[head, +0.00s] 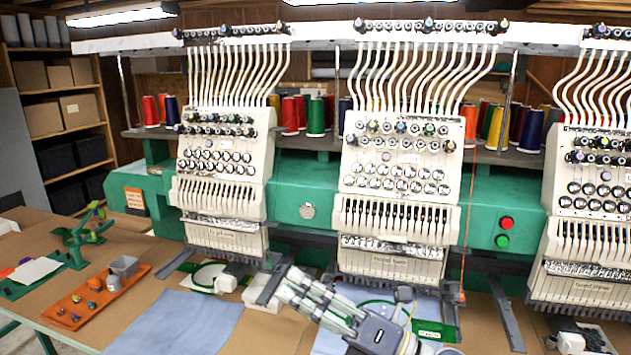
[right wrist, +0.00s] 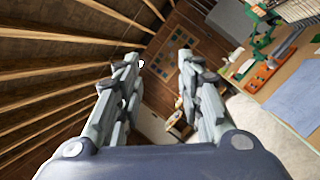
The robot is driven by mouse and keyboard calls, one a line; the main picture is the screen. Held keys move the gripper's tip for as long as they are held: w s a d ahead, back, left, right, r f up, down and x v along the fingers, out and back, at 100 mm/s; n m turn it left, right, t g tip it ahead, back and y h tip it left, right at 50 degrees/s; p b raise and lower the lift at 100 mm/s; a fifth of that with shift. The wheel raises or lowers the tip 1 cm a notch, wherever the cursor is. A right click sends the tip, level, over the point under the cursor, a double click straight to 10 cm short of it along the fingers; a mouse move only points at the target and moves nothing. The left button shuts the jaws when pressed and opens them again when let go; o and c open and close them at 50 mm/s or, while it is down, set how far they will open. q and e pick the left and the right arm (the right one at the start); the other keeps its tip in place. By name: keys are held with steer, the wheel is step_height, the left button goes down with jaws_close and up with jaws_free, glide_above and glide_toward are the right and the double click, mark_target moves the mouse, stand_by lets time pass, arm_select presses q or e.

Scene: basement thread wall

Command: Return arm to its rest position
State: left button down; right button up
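My right gripper (head: 286,283) is in front of the middle of the embroidery machine, above the table's front area, with its fingers pointing up and left in the head view. In the right wrist view the two fingers of the same gripper (right wrist: 159,62) stand apart with nothing between them, so it is open and empty. My left gripper is in neither view.
The green embroidery machine (head: 307,190) with white heads runs across the back. An orange tray (head: 88,310) with small parts, a green stand (head: 82,238) and a blue cloth (head: 185,322) lie on the table at left. Shelves (head: 70,130) stand behind.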

steer(key=w+d+f+m+t+h, duration=0.25)
steer(key=d+m+t+h, duration=0.4)
steer(key=m, duration=0.45)
steer(key=w+d+f+m+t+h, duration=0.25)
steer(key=d+m+t+h, duration=0.35)
steer(key=m, duration=0.5)
steer(key=s+d+f+m+g+h, duration=0.3)
steer(key=d+f+m+h, duration=0.15)
steer(key=f, duration=0.35)
steer(key=s+d+f+m+g+h, duration=0.25)
steer(key=d+f+m+g, duration=0.2)
steer(key=f, duration=0.25)
steer(key=s+d+f+m+g, duration=0.1)
steer(key=s+f+m+g, duration=0.3)
steer(key=s+f, duration=0.6)
steer(key=s+f+m+g, duration=0.2)
steer(key=s+f+g, duration=0.45)
steer(key=s, duration=0.75)
step_height(320, 180, down, 29)
steer(key=s+g+b, duration=0.1)
steer(key=s+b, duration=0.1)
steer(key=s+d+f+g+b, duration=0.1)
steer(key=s+d+f+b, duration=0.1)
steer(key=s+f, duration=1.4)
steer(key=shift+d+f+n, duration=0.3)
steer(key=shift+d+f, duration=0.25)
steer(key=shift+f, duration=0.15)
